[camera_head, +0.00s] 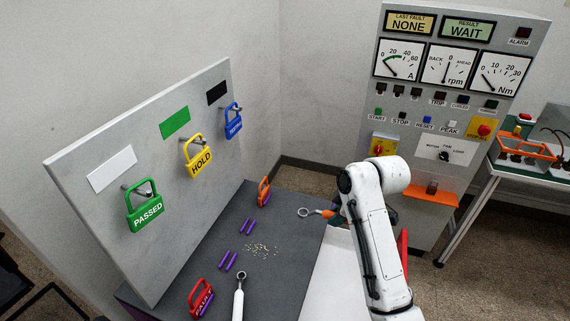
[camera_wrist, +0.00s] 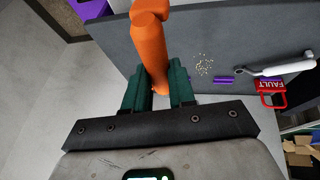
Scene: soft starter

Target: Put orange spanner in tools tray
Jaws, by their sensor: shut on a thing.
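My gripper (camera_wrist: 158,92) is shut on the orange spanner, whose orange handle (camera_wrist: 150,45) rises between the green fingers in the wrist view. In the head view the spanner's silver ring end (camera_head: 303,212) points left over the right edge of the grey bench. My arm hides most of the gripper (camera_head: 337,208) and part of the handle there. The spanner is held clear of the bench top.
The grey bench (camera_head: 260,225) bears a white-handled spanner (camera_head: 239,290), a red FAULT padlock (camera_head: 201,299), an orange padlock (camera_head: 263,190), purple pins and scattered bits. A board with padlocks (camera_head: 75,180) stands along its left. A control console (camera_head: 450,90) stands behind my arm.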

